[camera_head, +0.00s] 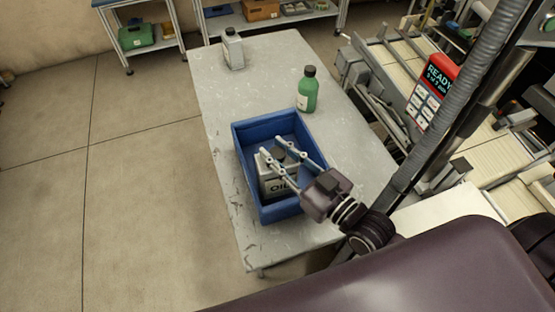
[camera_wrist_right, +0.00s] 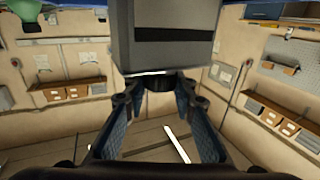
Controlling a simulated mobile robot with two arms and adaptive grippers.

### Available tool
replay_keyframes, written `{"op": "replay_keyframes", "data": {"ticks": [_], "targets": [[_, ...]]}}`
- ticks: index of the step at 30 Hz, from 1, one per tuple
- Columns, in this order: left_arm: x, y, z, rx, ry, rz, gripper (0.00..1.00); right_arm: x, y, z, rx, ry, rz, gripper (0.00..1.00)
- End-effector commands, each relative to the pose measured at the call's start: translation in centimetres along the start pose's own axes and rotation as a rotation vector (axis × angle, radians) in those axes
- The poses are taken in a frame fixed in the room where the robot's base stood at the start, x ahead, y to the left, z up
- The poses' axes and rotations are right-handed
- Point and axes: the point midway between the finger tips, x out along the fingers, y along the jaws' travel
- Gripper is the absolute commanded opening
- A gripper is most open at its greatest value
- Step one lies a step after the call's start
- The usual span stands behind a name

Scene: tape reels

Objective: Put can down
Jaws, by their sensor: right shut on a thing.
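A light grey oil can (camera_head: 272,186) with "OIL" on its front stands upright inside the blue crate (camera_head: 275,212). My right gripper (camera_head: 270,146) reaches in from the lower right, its fingers on both sides of the can's dark cap. In the right wrist view, which appears upside down, the fingers (camera_wrist_right: 158,88) close on the black cap, and the can's body (camera_wrist_right: 165,40) fills the top middle. I cannot tell whether the can's bottom touches the crate floor. My left gripper is not in view.
The crate sits on a worn grey table (camera_head: 215,95). A green bottle (camera_head: 307,95) stands behind the crate to the right, and a grey can (camera_head: 233,52) stands at the table's far end. Machinery with a red "READY" panel (camera_head: 432,90) lies right. The floor left is clear.

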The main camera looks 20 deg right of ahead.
Motion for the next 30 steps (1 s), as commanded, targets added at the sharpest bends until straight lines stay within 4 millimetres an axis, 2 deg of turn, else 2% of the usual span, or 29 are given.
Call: {"op": "replay_keyframes", "data": {"ticks": [3, 7, 18, 19, 21, 24, 30], "targets": [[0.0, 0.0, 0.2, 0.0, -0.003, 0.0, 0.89, 0.0, 0.0, 1.8, 0.0, -0.001, 0.0, 0.0], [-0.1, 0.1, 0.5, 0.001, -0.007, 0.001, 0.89, 0.0, 0.0, 3.1, -0.001, 0.001, -0.001, 0.0], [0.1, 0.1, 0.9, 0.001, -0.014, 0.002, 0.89, 0.0, 0.0, 3.5, -0.001, 0.002, -0.001, 0.0], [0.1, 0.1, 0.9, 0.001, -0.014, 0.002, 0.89, 0.0, 0.0, 3.7, 0.0, -0.002, -0.001, 0.26], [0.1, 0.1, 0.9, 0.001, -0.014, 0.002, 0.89, 0.0, 0.0, 3.6, 0.0, -0.002, -0.001, 0.33], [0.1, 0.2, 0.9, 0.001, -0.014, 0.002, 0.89, 0.0, 0.0, 3.6, 0.0, -0.002, -0.001, 0.42], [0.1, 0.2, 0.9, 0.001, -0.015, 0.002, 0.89, 0.0, 0.0, 3.6, 0.0, -0.002, -0.001, 0.42]]}}
